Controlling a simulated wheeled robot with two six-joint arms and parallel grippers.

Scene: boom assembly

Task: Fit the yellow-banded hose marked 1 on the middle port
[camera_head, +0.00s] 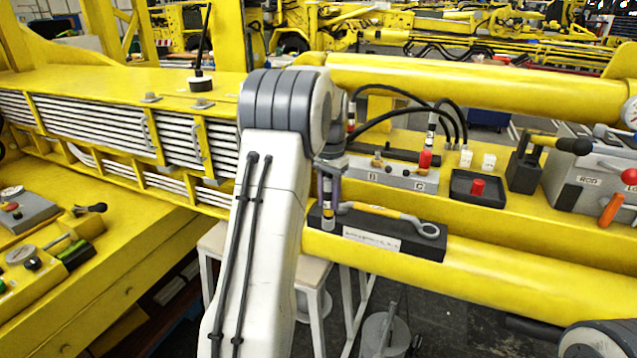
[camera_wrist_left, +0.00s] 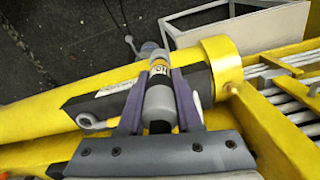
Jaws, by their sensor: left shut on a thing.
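My left gripper (camera_head: 328,200) is at the left end of a black tray on the yellow boom. Black hoses (camera_head: 400,90) arch behind my arm, with a banded fitting (camera_head: 351,118) on the left. The grey port block (camera_head: 395,178), lettered B and G, stands behind the tray, with a red cap (camera_head: 425,159) at its right. The middle port is too small to make out. My right gripper is out of view.
The black tray (camera_head: 432,250) carries a yellow-handled wrench (camera_head: 385,216). A yellow cylinder (camera_head: 470,82) runs above.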

